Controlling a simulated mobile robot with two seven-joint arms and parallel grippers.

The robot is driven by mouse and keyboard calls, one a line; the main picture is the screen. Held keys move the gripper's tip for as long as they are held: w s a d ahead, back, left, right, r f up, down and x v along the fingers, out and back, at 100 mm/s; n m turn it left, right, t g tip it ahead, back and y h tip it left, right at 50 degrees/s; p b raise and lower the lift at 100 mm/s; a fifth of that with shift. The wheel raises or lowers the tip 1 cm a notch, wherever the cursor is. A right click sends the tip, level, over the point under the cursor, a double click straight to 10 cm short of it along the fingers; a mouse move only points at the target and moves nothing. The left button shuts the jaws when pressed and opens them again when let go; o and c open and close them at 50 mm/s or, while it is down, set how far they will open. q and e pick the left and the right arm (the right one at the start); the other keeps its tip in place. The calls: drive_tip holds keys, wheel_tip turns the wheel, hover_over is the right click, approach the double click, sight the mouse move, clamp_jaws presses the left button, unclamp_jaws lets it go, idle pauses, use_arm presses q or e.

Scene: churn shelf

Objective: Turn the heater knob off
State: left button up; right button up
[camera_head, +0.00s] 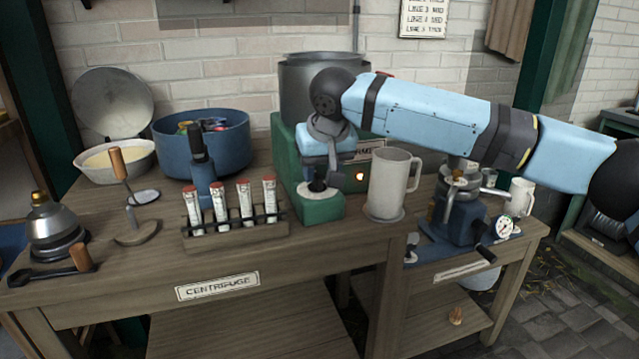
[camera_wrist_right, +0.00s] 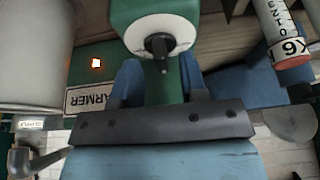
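The heater is a green box (camera_head: 285,158) with a grey pot on top. Its black knob (camera_head: 317,186) sits on a white round dial (camera_head: 304,190) on the low front part. In the right wrist view the knob (camera_wrist_right: 158,45) shows clear, its narrow end towards my gripper. My right gripper (camera_head: 318,172) is above the dial, pointing down. In the right wrist view its two blue fingers (camera_wrist_right: 160,72) are apart, with nothing visible held between them. The indicator light (camera_head: 360,176) glows orange; it also glows in the right wrist view (camera_wrist_right: 96,62). My left gripper is out of view.
A pale mug (camera_head: 390,182) stands close right of the dial. A rack (camera_head: 235,235) of red-capped tubes and a blue, black-topped object (camera_head: 206,180) stand to the left. A blue tub (camera_head: 170,150) is behind. A blue device with a gauge (camera_head: 503,227) stands at right.

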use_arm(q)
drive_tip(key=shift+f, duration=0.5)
use_arm(e)
drive_tip(key=shift+x, duration=0.95)
drive_tip(key=shift+r, duration=0.1)
drive_tip(key=shift+c, duration=0.2)
